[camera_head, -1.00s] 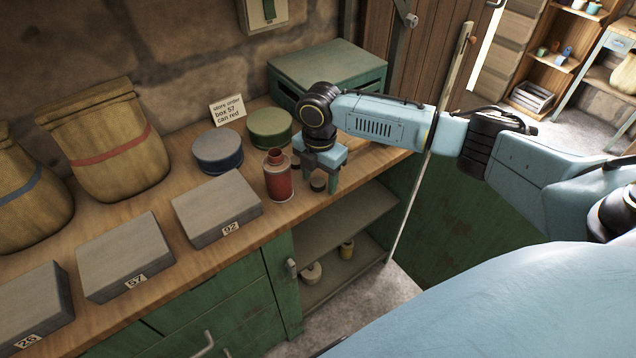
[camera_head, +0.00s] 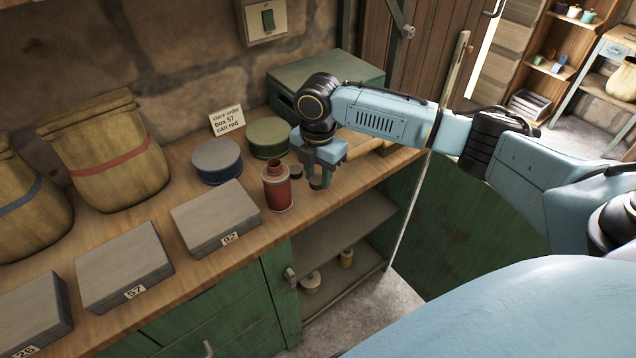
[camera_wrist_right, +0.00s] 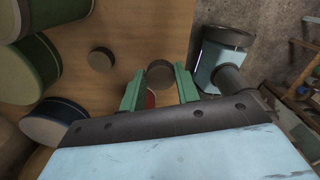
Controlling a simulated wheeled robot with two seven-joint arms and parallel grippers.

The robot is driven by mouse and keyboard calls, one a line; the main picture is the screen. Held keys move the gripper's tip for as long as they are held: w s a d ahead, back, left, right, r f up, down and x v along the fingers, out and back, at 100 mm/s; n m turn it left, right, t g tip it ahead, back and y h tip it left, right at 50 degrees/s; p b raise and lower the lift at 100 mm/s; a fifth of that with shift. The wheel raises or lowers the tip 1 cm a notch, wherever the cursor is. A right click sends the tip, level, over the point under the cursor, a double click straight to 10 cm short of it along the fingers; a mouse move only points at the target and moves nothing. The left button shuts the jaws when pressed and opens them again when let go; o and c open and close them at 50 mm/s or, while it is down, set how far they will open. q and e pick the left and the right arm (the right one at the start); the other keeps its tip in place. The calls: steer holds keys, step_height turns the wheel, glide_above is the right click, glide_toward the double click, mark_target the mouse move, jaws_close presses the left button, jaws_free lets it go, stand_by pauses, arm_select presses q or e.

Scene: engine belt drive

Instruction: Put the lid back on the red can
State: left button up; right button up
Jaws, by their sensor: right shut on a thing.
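The red can (camera_head: 277,190) stands upright on the wooden bench, its narrow neck uncovered. My right gripper (camera_head: 318,182) points down just right of the can, shut on a small dark round lid (camera_head: 316,184). In the right wrist view the lid (camera_wrist_right: 160,74) sits between the green fingertips (camera_wrist_right: 160,87). A bit of red (camera_wrist_right: 150,98), apparently the can, shows behind the gripper there; the rest is hidden. Another small dark round piece (camera_head: 296,172) lies on the bench behind the can, and shows in the wrist view (camera_wrist_right: 101,60). My left gripper is out of view.
A blue round tin (camera_head: 217,163) and a green one (camera_head: 268,139) stand behind the can. Grey boxes (camera_head: 215,215) lie to the left, sacks (camera_head: 110,155) behind them. A green case (camera_head: 325,82) is at the back. A sign (camera_head: 226,121) reads "box 57 can red".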

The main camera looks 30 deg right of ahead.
mark_target(315, 181)
step_height(315, 181, up, 6)
steer(key=shift+r, duration=0.1)
stand_by(0.4)
steer(key=shift+s+a+m, duration=0.2)
steer(key=shift+a+m, duration=0.3)
steer(key=shift+m, duration=0.4)
steer(key=s+a+r+m, duration=0.2)
steer(key=a+m, duration=0.2)
steer(key=m, duration=0.6)
steer(key=s+a+r+m, duration=0.1)
steer(key=s+a+m, duration=0.2)
steer(key=m, duration=0.7)
steer(key=shift+a+r, duration=0.35)
steer(key=shift+a, duration=0.2)
steer(key=shift+s, duration=0.1)
